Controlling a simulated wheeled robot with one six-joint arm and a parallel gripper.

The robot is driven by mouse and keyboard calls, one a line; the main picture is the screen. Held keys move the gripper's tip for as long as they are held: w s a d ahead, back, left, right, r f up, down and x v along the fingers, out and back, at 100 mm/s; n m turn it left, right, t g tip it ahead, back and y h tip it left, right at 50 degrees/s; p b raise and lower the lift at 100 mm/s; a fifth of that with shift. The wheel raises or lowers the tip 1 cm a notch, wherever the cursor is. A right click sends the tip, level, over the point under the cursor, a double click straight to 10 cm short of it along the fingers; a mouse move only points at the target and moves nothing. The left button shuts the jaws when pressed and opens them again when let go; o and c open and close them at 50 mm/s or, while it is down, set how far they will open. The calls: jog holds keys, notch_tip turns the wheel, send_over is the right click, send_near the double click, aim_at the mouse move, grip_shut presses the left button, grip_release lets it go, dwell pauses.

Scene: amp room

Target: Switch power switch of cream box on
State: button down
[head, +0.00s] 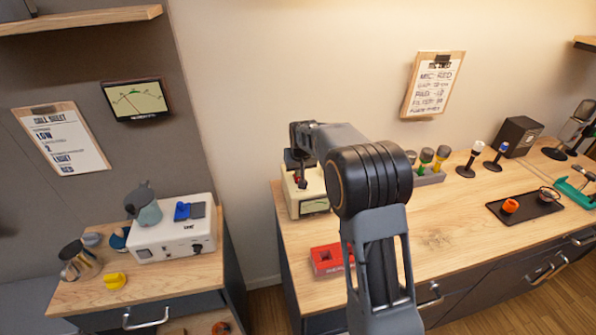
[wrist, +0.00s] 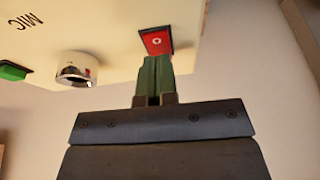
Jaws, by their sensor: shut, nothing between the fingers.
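The cream box (head: 308,205) stands on the left end of the right-hand wooden bench, partly hidden by my arm. In the wrist view its cream face (wrist: 112,30) fills the top, with "MIC" lettering upside down. A red rocker switch (wrist: 156,42) with a white mark sits near the box's edge. My gripper (wrist: 154,60) is shut and empty. Its fingertips are right at the lower edge of the red switch; I cannot tell whether they touch it. In the head view my gripper (head: 302,184) is just over the box.
Beside the switch are a chrome round fitting (wrist: 76,68) and a green piece (wrist: 12,71). A red tray (head: 328,259) lies in front of the box. A white box (head: 170,240) stands on the left cabinet. Several microphones stand farther right.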

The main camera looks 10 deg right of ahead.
jog(key=b+v, duration=0.1)
jog(key=v, duration=1.2)
jog(key=shift+w, duration=0.25)
jog(key=shift+w+a, duration=0.1)
jog(key=shift+w+r+b, duration=0.3)
jog(key=shift+w+b, duration=0.3)
jog(key=shift+b, duration=0.2)
jog(key=shift+f, duration=0.1)
jog(key=p+x, duration=0.2)
jog(key=x, duration=1)
jog(key=shift+s+f, duration=0.1)
jog(key=shift+f, duration=0.8)
